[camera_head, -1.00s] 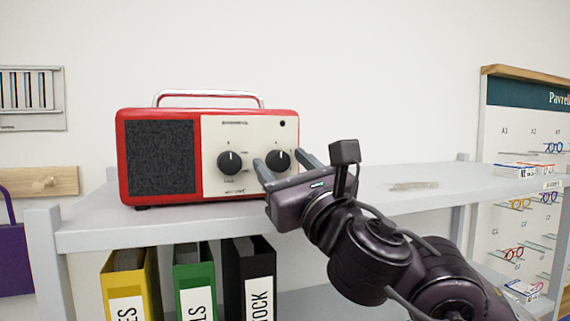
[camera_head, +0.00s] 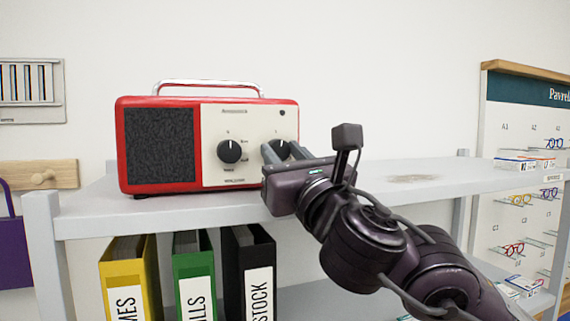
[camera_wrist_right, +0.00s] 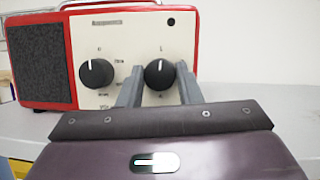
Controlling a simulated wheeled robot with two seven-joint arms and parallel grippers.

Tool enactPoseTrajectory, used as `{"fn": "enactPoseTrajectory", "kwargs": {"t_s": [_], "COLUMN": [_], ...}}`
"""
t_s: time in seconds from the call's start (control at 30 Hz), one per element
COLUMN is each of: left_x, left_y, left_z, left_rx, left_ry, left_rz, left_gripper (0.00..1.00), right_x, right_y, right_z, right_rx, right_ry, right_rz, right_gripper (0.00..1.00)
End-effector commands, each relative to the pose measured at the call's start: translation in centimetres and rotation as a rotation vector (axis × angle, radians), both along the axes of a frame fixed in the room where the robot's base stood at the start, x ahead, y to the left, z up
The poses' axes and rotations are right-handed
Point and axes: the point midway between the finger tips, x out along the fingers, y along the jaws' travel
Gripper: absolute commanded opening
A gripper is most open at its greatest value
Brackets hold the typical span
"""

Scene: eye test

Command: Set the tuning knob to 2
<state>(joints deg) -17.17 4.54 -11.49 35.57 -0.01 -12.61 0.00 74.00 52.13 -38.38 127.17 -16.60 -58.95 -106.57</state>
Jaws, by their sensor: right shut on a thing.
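A red radio with a cream front panel (camera_head: 210,164) stands on the grey shelf. Its panel has two black knobs. The left knob (camera_head: 229,151) is free, and its white mark points about straight up. The right knob (camera_wrist_right: 158,75) is between the fingers of my right gripper (camera_head: 283,153), which is shut on it. In the right wrist view its white mark points up, tilted slightly right. The printing around the knobs is too small to read surely, so I cannot tell which is the tuning knob. My left gripper is out of view.
The grey shelf top (camera_head: 430,182) is clear to the right of the radio. Yellow, green and black binders (camera_head: 249,270) stand below it. An eyeglass display board (camera_head: 500,150) stands at the far right.

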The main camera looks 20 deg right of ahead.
Motion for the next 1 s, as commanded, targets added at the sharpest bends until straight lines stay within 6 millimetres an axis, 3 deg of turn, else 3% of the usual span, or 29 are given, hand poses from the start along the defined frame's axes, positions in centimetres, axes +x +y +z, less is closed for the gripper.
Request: {"fn": "enactPoseTrajectory", "kwargs": {"t_s": [0.03, 0.5, 1.0], "left_x": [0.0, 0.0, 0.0], "left_y": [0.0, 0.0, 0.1], "left_z": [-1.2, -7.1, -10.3], "left_rx": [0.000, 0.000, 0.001], "left_ry": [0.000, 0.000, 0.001], "left_rz": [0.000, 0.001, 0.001], "left_gripper": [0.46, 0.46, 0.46], "right_x": [-0.1, -0.1, 0.0], "right_y": [0.1, 0.4, 0.6], "right_z": [-0.5, -0.6, -0.2], "right_rx": [0.036, 0.459, 0.856], "right_ry": [-0.002, 0.013, 0.028], "right_rz": [0.003, 0.003, 0.001], "right_gripper": [0.09, 0.09, 0.09]}}
